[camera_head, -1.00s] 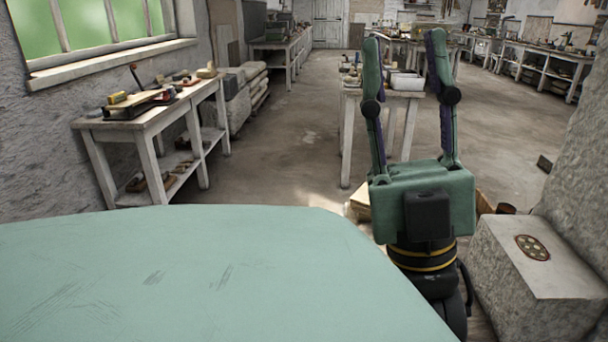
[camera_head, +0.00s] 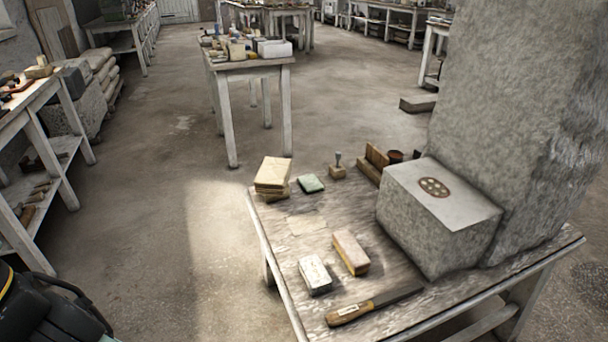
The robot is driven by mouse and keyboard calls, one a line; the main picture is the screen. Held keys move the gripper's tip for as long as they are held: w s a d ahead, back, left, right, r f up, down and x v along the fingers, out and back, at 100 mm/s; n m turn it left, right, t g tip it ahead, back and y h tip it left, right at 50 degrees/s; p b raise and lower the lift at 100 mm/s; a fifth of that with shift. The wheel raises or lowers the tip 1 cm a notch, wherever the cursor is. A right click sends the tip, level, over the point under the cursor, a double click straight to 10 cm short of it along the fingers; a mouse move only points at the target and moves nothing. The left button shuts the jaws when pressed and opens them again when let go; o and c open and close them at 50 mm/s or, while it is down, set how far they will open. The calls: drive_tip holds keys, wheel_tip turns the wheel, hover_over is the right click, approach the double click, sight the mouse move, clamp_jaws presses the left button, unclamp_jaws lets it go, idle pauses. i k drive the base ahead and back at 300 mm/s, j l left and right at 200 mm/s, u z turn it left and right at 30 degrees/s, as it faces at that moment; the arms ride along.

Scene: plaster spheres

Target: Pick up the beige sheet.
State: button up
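A thin, flat beige sheet (camera_head: 307,226) appears to lie on the worn wooden table (camera_head: 285,279). It is faint against the wood, so its edges are hard to make out. It lies between the beige stack at the back left corner and the bricks in front. My gripper's fingers are out of view. Only a black part of my arm with a yellow band shows at the lower left, well to the left of the table.
Around the sheet are a beige stack (camera_head: 272,175), a green block (camera_head: 311,184), a white block (camera_head: 315,274), a tan brick (camera_head: 350,252) and a wooden-handled tool (camera_head: 372,307). A large stone block (camera_head: 438,217) fills the right side. Open floor (camera_head: 190,255) lies left of the table.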

sight(272, 179)
drive_tip(key=u, duration=0.25)
drive_tip(key=i+j+z, duration=0.2)
drive_tip(key=i+j, duration=0.4)
drive_tip(key=i, duration=0.15)
